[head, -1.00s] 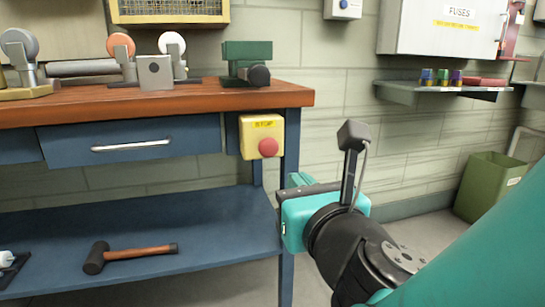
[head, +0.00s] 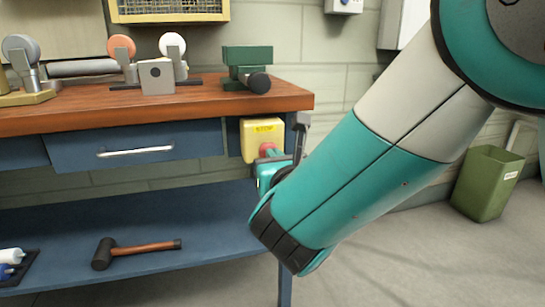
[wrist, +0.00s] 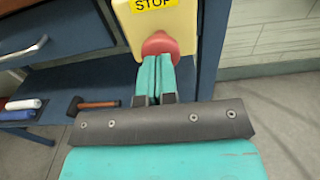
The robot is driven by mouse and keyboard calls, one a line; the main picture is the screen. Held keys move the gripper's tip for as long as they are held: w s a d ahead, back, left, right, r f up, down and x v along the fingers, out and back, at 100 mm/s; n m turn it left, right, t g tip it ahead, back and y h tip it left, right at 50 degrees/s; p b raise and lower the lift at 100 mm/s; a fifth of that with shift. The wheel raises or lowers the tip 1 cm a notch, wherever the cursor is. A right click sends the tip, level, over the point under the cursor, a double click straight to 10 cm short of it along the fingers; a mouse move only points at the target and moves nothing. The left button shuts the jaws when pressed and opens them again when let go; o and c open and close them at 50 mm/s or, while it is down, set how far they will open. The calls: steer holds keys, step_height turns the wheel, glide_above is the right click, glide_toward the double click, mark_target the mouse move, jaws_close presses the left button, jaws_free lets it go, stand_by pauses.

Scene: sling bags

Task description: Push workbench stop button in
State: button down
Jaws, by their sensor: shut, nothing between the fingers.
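The yellow stop box (head: 250,139) with its "STOP" label is fixed at the right front of the workbench, beside the drawer. In the wrist view the red button (wrist: 160,44) sits just beyond the fingertips. My gripper (wrist: 156,62) is shut and empty, its teal fingers side by side and pointing at the button. The tips overlap the button's lower edge there and look at or very near contact; I cannot tell whether they touch or whether the button is pressed in.
The workbench (head: 200,104) has a vise (head: 247,67) on top and a drawer (head: 135,150) left of the box. A hammer (head: 135,252) lies on the lower shelf (head: 200,225). A green bin (head: 487,183) stands at the right. Floor is clear.

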steer(key=shift+w, duration=0.2)
steer(key=p+x, duration=0.2)
steer(key=p, duration=0.1)
stand_by(0.4)
steer(key=b+v, duration=0.3)
steer(key=v, duration=1.1)
